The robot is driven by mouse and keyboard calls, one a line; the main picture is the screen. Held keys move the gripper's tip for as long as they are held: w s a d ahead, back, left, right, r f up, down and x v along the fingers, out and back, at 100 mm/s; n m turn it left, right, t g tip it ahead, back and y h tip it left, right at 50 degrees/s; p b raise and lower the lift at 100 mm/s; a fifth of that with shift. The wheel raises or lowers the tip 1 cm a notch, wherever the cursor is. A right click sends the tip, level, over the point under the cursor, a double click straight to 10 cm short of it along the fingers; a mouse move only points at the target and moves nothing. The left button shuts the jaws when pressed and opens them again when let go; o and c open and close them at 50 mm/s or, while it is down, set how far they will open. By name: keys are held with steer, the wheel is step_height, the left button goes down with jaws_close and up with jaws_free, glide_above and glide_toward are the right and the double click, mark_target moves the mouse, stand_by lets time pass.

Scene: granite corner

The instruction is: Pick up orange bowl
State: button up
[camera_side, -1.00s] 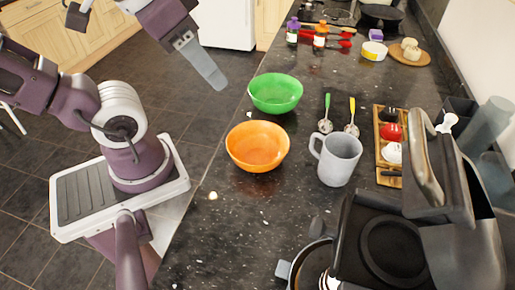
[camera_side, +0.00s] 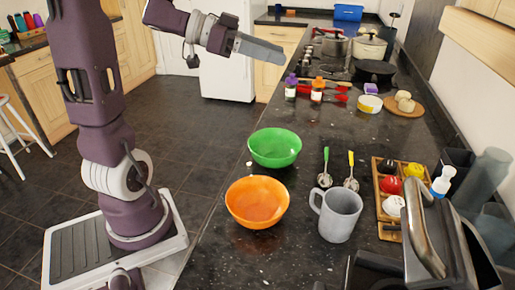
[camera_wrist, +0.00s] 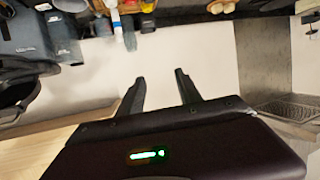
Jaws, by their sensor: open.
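The orange bowl (camera_side: 257,203) sits upright on the dark granite counter, near its left edge. A green bowl (camera_side: 274,148) stands just behind it. My gripper (camera_side: 283,57) is raised well above the counter, beyond and above both bowls, and points to the right. It touches nothing. In the wrist view my gripper (camera_wrist: 160,78) shows two fingers spread apart with nothing between them. Neither bowl shows in the wrist view.
A grey mug (camera_side: 338,215) stands right of the orange bowl, with two spoons (camera_side: 337,170) behind it. A wooden tray (camera_side: 390,232) of small items is farther right. Bottles (camera_side: 304,89) and pots (camera_side: 350,46) stand farther back. Counter in front of the orange bowl is clear.

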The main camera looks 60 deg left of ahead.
steer(key=s+d+f+g+h, duration=0.2)
steer(key=s+f+g+h, duration=0.25)
steer(key=s, duration=0.55)
glide_toward(264, 178)
steer(key=x, duration=0.3)
steer(key=shift+a+f, duration=0.1)
steer(key=shift+f, duration=0.1)
steer(key=shift+d+f, duration=0.2)
steer(key=shift+f, duration=0.15)
steer(key=x, duration=0.6)
steer(key=shift+w+d, duration=0.3)
jaws_close()
